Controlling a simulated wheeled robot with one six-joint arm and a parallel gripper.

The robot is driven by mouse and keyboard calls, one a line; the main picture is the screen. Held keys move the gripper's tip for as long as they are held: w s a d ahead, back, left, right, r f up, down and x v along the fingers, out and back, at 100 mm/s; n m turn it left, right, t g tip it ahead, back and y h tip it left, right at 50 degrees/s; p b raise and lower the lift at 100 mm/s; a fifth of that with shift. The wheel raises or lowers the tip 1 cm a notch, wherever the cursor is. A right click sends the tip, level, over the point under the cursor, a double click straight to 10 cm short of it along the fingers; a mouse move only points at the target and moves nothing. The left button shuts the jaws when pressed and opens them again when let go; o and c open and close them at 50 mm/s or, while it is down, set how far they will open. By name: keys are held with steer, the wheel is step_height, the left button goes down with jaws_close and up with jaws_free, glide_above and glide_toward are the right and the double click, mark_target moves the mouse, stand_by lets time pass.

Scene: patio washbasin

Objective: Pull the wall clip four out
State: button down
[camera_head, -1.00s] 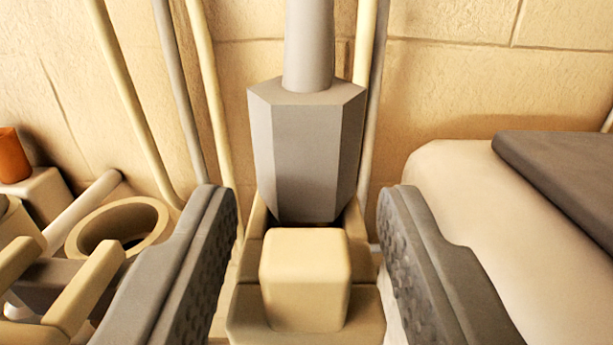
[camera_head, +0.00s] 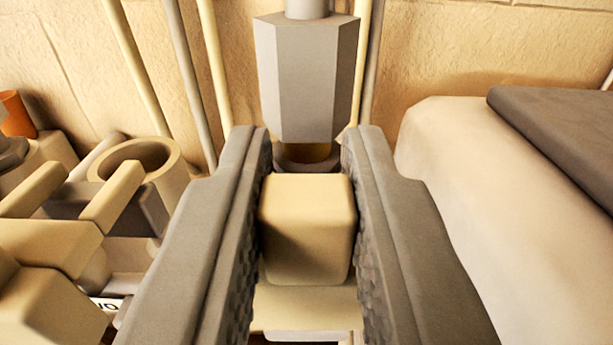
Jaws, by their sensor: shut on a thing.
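My gripper (camera_head: 306,215) is shut on a cream block-shaped piece, the wall clip (camera_head: 306,228), in the middle of the view. Its two dark grey textured fingers press on the left and right sides of the block. A cream base part (camera_head: 305,308) shows below the block. Just behind the clip stands a grey faceted nut (camera_head: 308,80) with a grey pipe above it. A dark opening with a brownish inside shows under the nut. I cannot read a number on this clip.
At left are a cream ring-shaped cup (camera_head: 140,160), cream bars (camera_head: 65,240) with a partly hidden label, and an orange cylinder (camera_head: 16,114). At right is a large cream rounded body (camera_head: 470,190) with a dark slab (camera_head: 560,130). Several thin pipes run up the stone wall behind.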

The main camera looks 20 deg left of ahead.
steer(key=shift+v, duration=0.8)
steer(key=shift+f, duration=0.1)
steer(key=c, duration=1.3)
jaws_free()
steer(key=shift+s+d, duration=0.1)
steer(key=v, duration=1.7)
steer(key=shift+s, duration=0.2)
